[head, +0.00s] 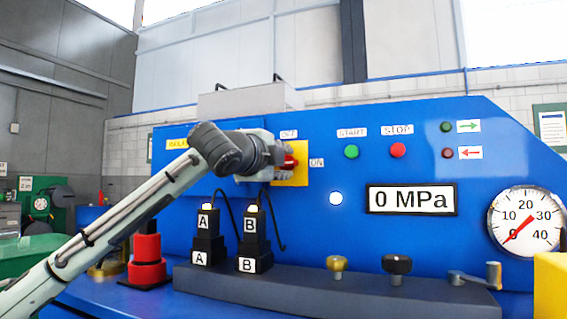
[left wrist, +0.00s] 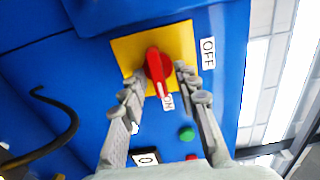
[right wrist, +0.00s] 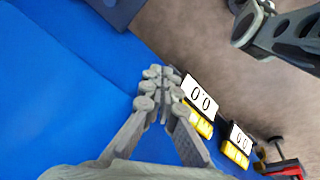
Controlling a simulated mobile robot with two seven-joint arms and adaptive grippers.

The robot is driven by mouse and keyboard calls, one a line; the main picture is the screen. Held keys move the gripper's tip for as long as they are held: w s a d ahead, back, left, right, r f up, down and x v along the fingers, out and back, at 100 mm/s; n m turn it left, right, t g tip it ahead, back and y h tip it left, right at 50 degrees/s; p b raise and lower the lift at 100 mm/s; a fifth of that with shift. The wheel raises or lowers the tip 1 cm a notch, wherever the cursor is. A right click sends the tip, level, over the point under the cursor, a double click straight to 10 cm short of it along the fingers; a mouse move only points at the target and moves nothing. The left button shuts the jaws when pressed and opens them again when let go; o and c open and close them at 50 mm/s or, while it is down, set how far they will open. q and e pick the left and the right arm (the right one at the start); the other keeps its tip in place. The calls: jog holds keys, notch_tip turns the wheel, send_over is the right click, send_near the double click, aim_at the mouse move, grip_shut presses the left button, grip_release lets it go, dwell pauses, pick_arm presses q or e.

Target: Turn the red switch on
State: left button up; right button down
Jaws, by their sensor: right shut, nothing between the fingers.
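The red switch (head: 290,162) sits on a yellow plate (head: 302,148) on the blue panel. Its ON label (head: 317,162) is to the right and its OFF label (head: 289,134) above, partly hidden. In the left wrist view the red handle (left wrist: 158,72) points toward the ON label (left wrist: 168,102), away from OFF (left wrist: 208,52). My left gripper (head: 279,160) is at the switch. In its wrist view the fingers (left wrist: 157,76) are open, one on each side of the handle, with small gaps. My right gripper (right wrist: 161,80) is shut and empty over a blue surface.
The panel carries a green START button (head: 351,151), a red STOP button (head: 398,150), a 0 MPa display (head: 412,199) and a gauge (head: 526,221). Black blocks A (head: 208,238) and B (head: 251,240) stand below my left arm. Small displays (right wrist: 200,97) lie near my right gripper.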

pick_arm(q)
jog(key=v, duration=1.2)
dwell(0.3)
jog(key=shift+f, duration=0.1)
